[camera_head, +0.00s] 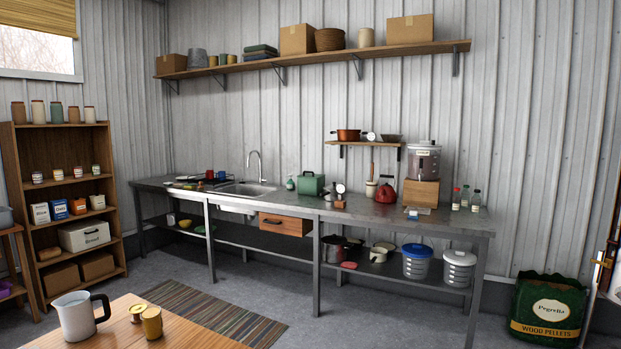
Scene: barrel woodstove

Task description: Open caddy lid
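No thing in view is labelled as a caddy, so I cannot tell which one it is. A green box with a handle on top (311,184) stands on the metal counter (350,212) and looks closed. A blue-lidded bucket (416,261) and a white bucket with a lid (459,267) stand on the counter's lower shelf, both closed. A mustard-coloured canister (152,323) and a small gold item (137,313) stand on the wooden table (185,337) at the front left. My gripper is not in view.
A grey jug (78,317) stands on the wooden table. A striped rug (207,312) lies on the floor between table and counter. A wooden shelf unit (65,200) is at left, a pellet bag (548,308) at right.

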